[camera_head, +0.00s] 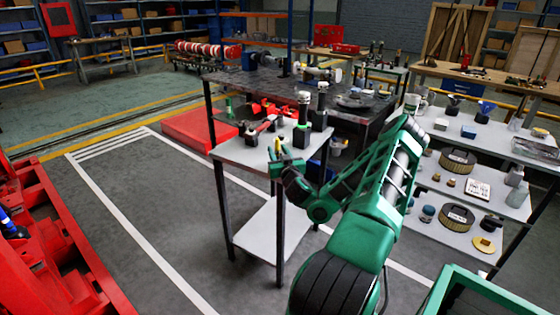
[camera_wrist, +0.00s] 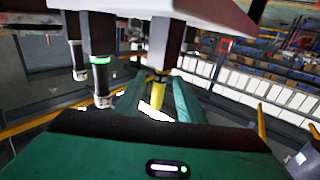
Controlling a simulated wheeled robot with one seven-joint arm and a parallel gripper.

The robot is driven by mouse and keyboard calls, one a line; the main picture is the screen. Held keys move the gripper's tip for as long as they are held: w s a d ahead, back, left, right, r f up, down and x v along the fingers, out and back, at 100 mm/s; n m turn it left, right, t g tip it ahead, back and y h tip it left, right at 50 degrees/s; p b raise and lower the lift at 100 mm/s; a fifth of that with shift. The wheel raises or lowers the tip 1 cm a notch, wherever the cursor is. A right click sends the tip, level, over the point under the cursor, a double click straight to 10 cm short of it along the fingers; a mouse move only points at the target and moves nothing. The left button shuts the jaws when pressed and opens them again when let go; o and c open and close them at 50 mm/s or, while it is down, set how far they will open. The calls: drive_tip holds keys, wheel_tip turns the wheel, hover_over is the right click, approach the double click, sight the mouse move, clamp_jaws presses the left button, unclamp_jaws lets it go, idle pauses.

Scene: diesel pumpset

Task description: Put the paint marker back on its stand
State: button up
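The paint marker (camera_wrist: 158,88) is a slim yellow and white stick. In the wrist view, where the scene looks upside down, it lines up with a black block-shaped stand (camera_wrist: 166,42) on the grey table. I cannot tell if it is fully seated there. My gripper (camera_wrist: 158,80) has green fingers on either side of the marker, with a visible gap on each side. In the head view my gripper (camera_head: 281,166) is at the near edge of the small table; a small yellowish tip (camera_head: 278,143), apparently the marker, shows just above it.
The small grey table (camera_head: 238,154) also bears dark upright tools (camera_head: 302,112) and red-handled tools (camera_head: 262,128). A dark workbench (camera_head: 285,88) stands behind it. Shelves (camera_head: 470,185) with parts stand on the right. The marked floor (camera_head: 170,195) on the left is free.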

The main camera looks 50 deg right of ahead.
drive_tip(key=shift+s+a+r, duration=0.1)
drive_tip(key=shift+s, duration=0.35)
drive_tip(key=shift+s+a, duration=0.45)
drive_tip(key=shift+s, duration=0.1)
drive_tip(key=shift+v, duration=1.85)
